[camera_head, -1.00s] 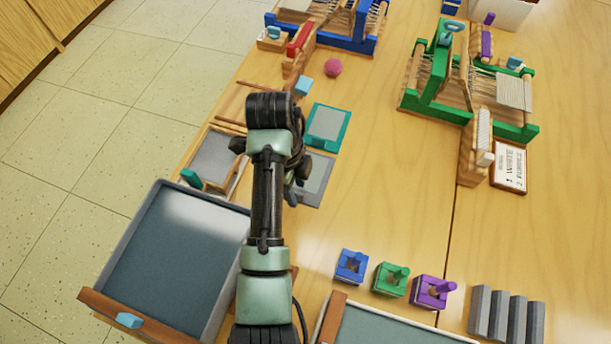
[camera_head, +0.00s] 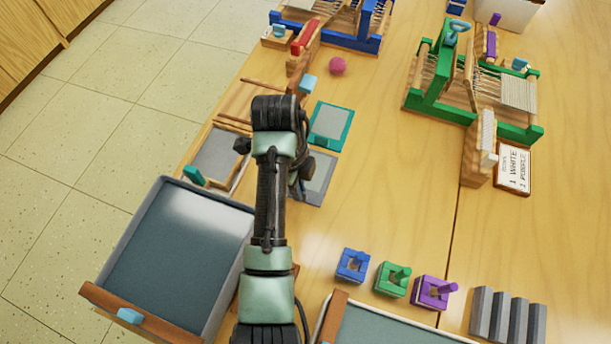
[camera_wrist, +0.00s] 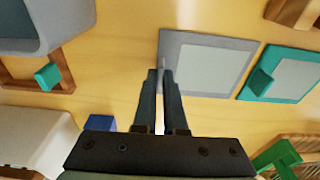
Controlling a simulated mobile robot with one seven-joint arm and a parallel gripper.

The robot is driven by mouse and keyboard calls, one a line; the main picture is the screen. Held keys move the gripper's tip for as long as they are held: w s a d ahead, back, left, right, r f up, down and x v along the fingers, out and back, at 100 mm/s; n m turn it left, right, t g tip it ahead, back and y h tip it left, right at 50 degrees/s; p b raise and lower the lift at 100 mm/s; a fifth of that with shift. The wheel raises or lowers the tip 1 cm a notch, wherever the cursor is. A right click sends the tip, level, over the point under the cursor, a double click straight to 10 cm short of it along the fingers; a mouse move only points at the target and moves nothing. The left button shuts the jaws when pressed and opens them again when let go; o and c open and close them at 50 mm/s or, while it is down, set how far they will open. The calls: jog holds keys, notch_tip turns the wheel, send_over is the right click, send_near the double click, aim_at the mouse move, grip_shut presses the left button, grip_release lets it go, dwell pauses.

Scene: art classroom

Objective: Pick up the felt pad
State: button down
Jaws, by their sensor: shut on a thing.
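A grey felt pad with a lighter grey middle (camera_wrist: 210,65) lies at the centre of the wrist view. In the head view the pad (camera_head: 320,178) shows just right of my arm, which hides its left part. My gripper (camera_wrist: 160,74) is shut on the pad's near-left edge, with its two dark fingers close together there. In the head view my gripper is mostly hidden behind my arm. I cannot tell whether the pad is clear of the table. A similar pad with a teal border (camera_wrist: 285,76) lies beside it, apart from the fingers.
A grey-walled tray (camera_head: 170,262) with a wooden front stands at lower left. Blue (camera_head: 353,265), green (camera_head: 392,279) and purple (camera_head: 432,292) blocks stand at the front. A green loom (camera_head: 436,88) and a pink ball (camera_head: 337,66) are farther back. Bare table lies right of the pads.

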jog(key=shift+r, duration=0.15)
notch_tip(320, 180, up, 10)
jog(key=p, duration=0.5)
jog(key=shift+p, duration=0.4)
